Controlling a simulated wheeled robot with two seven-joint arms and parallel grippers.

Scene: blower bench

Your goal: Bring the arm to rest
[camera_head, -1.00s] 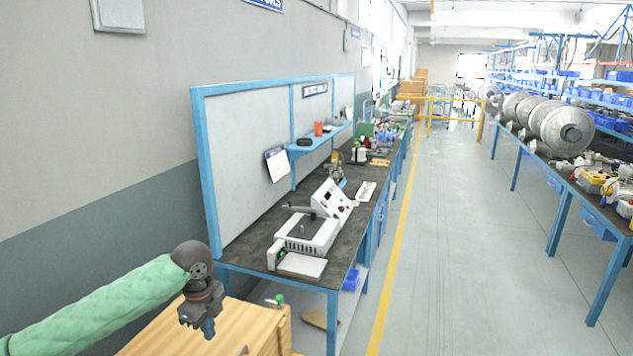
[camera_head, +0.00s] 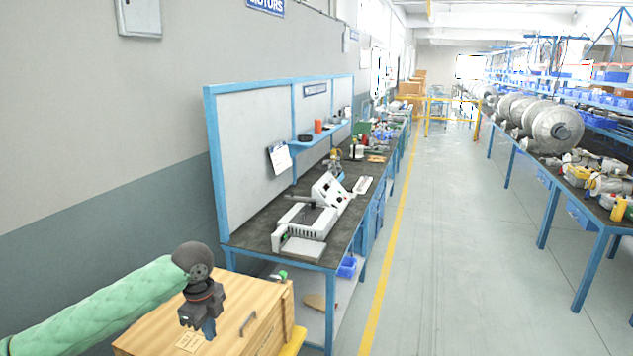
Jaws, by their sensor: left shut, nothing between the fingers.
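My left gripper (camera_head: 208,328) hangs pointing down at the end of my green-sleeved left arm, at the lower left of the head view. It is shut and empty. It shows in front of the top of a wooden cabinet (camera_head: 262,299); I cannot tell how far above the top it is. My right gripper is out of view.
A dark-topped blue workbench (camera_head: 257,231) stands just beyond the cabinet, with a white balancing machine (camera_head: 304,226) near its front. A blue table (camera_head: 585,211) with motor parts runs along the right. The grey aisle floor (camera_head: 450,240) between them is clear.

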